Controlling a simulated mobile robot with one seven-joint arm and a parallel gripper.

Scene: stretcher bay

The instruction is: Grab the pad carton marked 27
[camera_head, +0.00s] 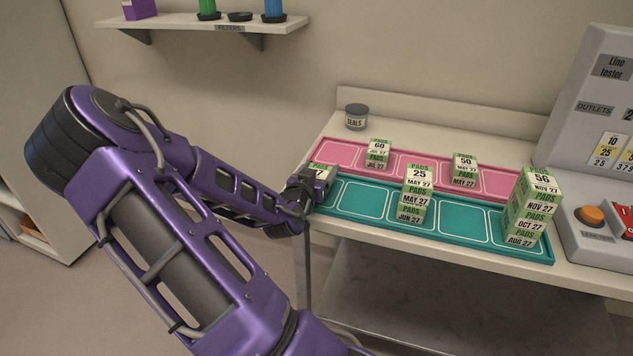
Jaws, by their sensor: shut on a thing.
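My gripper (309,190) is at the left end of the trays, seen from behind and the side, and is shut on a green and white pad carton (319,171). The number on that carton's top is partly covered; a 7 shows at its end. My gripper hides the carton's lower part, so I cannot tell whether it rests on the tray or is raised. Other pad cartons stand apart from it: one marked 60 (377,149) and one marked 50 (464,163), a stack topped by 25 (420,174), and a taller stack topped by 56 (541,181).
The pink tray (498,184) lies behind the teal tray (466,228) on a pale counter. A grey tub labelled SEALS (356,116) stands behind them. The line tester (601,75) stands at the right. A wall shelf (196,25) is at the upper left.

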